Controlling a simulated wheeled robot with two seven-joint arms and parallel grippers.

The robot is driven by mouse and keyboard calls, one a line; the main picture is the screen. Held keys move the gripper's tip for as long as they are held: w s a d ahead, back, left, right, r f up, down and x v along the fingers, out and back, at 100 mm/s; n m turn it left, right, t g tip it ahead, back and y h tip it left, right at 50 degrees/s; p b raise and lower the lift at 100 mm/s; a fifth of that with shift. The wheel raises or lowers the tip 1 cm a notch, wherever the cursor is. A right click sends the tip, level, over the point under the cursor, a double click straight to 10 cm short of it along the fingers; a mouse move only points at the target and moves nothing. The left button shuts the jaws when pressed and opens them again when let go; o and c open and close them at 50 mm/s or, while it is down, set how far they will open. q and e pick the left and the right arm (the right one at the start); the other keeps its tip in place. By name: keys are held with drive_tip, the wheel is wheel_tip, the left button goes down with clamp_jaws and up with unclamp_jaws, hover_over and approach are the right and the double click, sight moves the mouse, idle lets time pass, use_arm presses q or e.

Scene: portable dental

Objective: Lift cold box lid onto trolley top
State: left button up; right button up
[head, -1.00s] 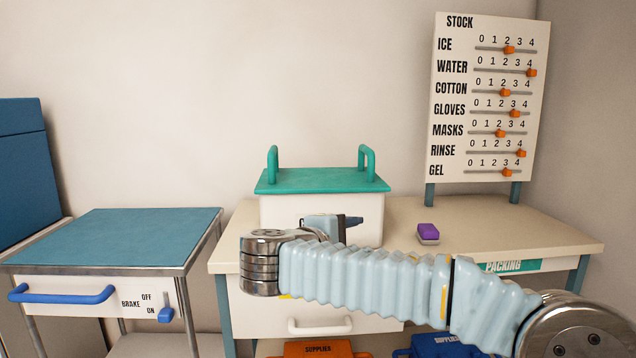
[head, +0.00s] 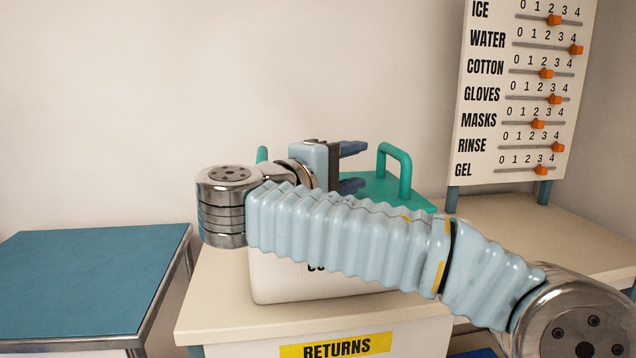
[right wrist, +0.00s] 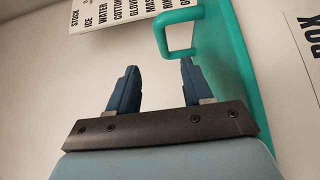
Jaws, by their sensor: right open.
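The white cold box (head: 290,282) stands on the packing table with its green lid (head: 385,190) on top. The lid's right handle (head: 396,160) shows clearly; only the tip of its left handle (head: 262,154) shows behind my arm. My right gripper (head: 354,166) is open and empty over the lid, its fingers pointing right, between the two handles. In the right wrist view a green handle (right wrist: 178,17) stands beyond the finger on the right. The trolley top (head: 85,275) is blue and bare, at the left. My left gripper is not in view.
The cream table (head: 520,225) has free room right of the box. A stock board (head: 515,100) with orange sliders stands behind it at the right. A gap separates trolley and table. A yellow RETURNS label (head: 335,346) is on the table's front.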

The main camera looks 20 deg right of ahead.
sight(393, 155)
drive_tip(key=x, duration=0.8)
drive_tip(key=shift+w+d, duration=0.1)
drive_tip(key=shift+d, duration=0.1)
drive_tip(key=x, duration=0.5)
drive_tip(key=shift+d+f, duration=0.1)
drive_tip(key=shift+d, duration=0.1)
drive_tip(key=shift+c, duration=0.3)
clamp_jaws()
idle(0.4)
